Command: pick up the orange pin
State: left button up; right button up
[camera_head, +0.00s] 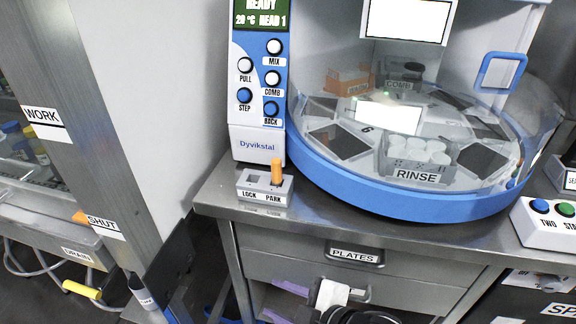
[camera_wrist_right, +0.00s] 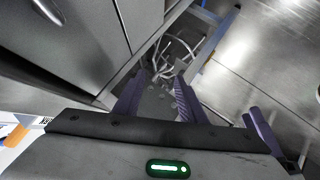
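The orange pin (camera_head: 277,172) stands upright in the small grey LOCK/PARK block (camera_head: 250,199), at the PARK end. The hole at the LOCK end looks empty. My right gripper (camera_head: 282,301) is low in front of the bench, below the PLATES drawer and well below the pin. Its purple fingers are apart with nothing between them, as the right wrist view (camera_wrist_right: 158,84) also shows. An orange part at the left edge of the wrist view (camera_wrist_right: 16,135) may be the pin; I cannot tell for sure. My left gripper is not in view.
Behind the block stands the Dyvikstal control panel (camera_head: 258,90), with the blue-rimmed domed machine (camera_head: 400,200) to its right. The PLATES drawer (camera_head: 354,254) is shut below the bench top. A button box (camera_head: 545,222) sits at the right. Loose cables (camera_wrist_right: 172,50) show beyond my right fingers.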

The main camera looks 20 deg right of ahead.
jog(key=w+r+n+p, duration=0.1)
jog(key=w+r+n, duration=0.2)
jog(key=r+n, duration=0.45)
jog(key=w+r+n+p, duration=0.2)
jog(key=r+n, duration=0.5)
jog(key=r, duration=0.2)
jog(key=n+t+h+p, duration=0.2)
jog(key=n, duration=0.9)
send_near(277, 162)
jog(key=shift+h, duration=0.3)
jog(key=b+x, duration=0.1)
jog(key=x, duration=0.1)
jog(key=b+x, duration=0.1)
jog(key=x, duration=0.1)
jog(key=shift+w+a+f, duration=0.1)
jog(key=shift+w+a, duration=0.2)
jog(key=shift+w, duration=0.05)
jog(key=shift+w+f, duration=0.1)
jog(key=shift+w, duration=0.15)
jog(key=shift+w+a+f, duration=0.1)
jog(key=shift+w+f, duration=0.05)
jog(key=shift+w, duration=0.05)
jog(key=shift+b+x, duration=0.55)
jog(key=shift+x, duration=1.85)
grip_shut()
